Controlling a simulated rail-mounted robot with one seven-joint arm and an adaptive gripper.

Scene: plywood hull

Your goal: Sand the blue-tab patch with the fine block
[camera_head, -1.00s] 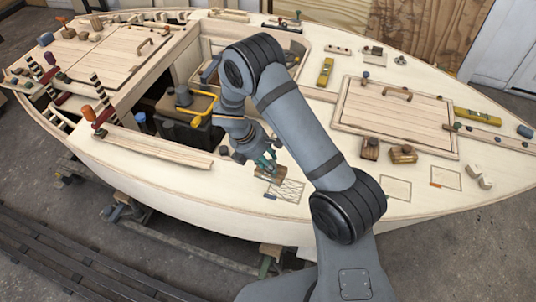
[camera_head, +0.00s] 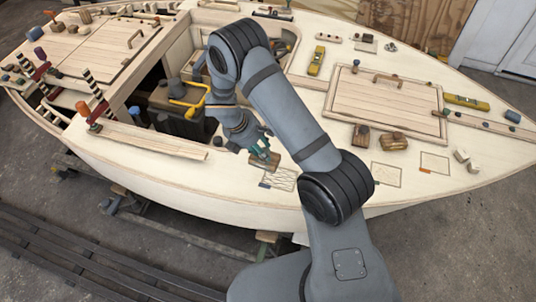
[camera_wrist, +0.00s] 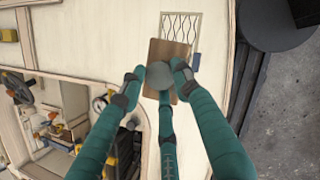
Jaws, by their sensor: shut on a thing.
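My gripper (camera_head: 262,152) is shut on a brown wooden sanding block (camera_head: 264,161). In the wrist view, the fingers (camera_wrist: 159,78) close around the block's round grey knob (camera_wrist: 160,74), with the wooden body (camera_wrist: 168,53) beyond it. The blue-tab patch (camera_head: 281,180) is a pencilled rectangle with wavy lines on the pale deck, and its blue tab (camera_head: 264,185) is at the lower left corner. In the wrist view, the block covers the near part of the patch (camera_wrist: 181,24), beside the blue tab (camera_wrist: 196,62). I cannot tell whether the block touches the deck.
Two more knobbed blocks (camera_head: 361,136) (camera_head: 393,143) sit right of my arm. An orange-tab patch (camera_head: 435,162) and another outlined patch (camera_head: 386,175) lie further right. A raised hatch (camera_head: 385,100) and a long wooden strip (camera_head: 150,139) flank the work area.

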